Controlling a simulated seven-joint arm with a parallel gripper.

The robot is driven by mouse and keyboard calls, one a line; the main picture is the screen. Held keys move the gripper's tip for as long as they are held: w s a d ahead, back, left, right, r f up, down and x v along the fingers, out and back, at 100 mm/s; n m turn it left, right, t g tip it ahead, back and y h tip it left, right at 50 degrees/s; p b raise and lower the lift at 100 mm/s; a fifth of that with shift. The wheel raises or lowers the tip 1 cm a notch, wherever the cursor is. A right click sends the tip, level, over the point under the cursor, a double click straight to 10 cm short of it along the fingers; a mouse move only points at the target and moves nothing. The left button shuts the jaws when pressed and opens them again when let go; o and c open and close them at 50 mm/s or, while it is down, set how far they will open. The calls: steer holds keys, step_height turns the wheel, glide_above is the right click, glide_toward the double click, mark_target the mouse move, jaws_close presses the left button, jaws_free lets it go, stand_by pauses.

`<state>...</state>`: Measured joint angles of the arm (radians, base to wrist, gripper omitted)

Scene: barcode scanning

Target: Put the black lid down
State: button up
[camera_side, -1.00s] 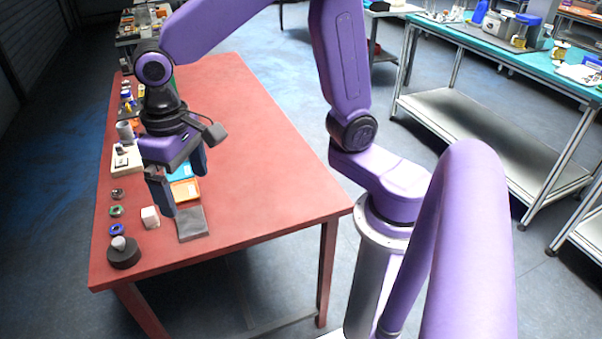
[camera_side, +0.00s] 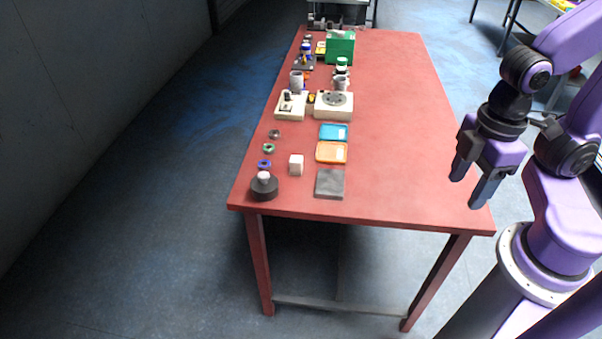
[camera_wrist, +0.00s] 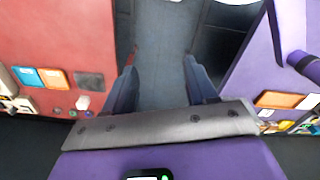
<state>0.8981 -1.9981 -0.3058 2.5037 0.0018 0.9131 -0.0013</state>
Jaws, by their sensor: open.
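A round black lid with a pale knob (camera_side: 264,186) sits upright on the red table, at its front left corner in the side view. I cannot make it out in the wrist view. My gripper (camera_side: 468,190) hangs in the air at the table's right edge, far to the right of the lid. Its two fingers are apart with nothing between them. In the wrist view my gripper (camera_wrist: 160,68) is open over bare floor, with the table to the left.
Near the lid are a white cube (camera_side: 296,165), a grey square plate (camera_side: 330,184), an orange tray (camera_side: 331,152), a blue tray (camera_side: 333,133) and small rings (camera_side: 264,164). Farther back stand cream boxes (camera_side: 334,105) and a green box (camera_side: 340,47). The red table's (camera_side: 410,130) right half is clear.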

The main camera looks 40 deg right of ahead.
steer(key=w+a+f+m+t+y, duration=0.1)
steer(key=w+a+f+m+y, duration=0.15)
steer(key=w+a+f, duration=0.55)
steer(key=m+t+y, duration=0.2)
steer(key=m+t, duration=0.4)
steer(key=t, duration=0.5)
glide_toward(265, 175)
steer(key=shift+n+y, duration=0.25)
steer(key=x, duration=0.5)
steer(key=shift+w+a, duration=0.1)
steer(key=shift+w, duration=0.2)
steer(key=shift+d+x, duration=0.2)
steer(key=shift+x, duration=2.3)
steer(key=shift+f, duration=0.2)
steer(key=shift+c, duration=0.4)
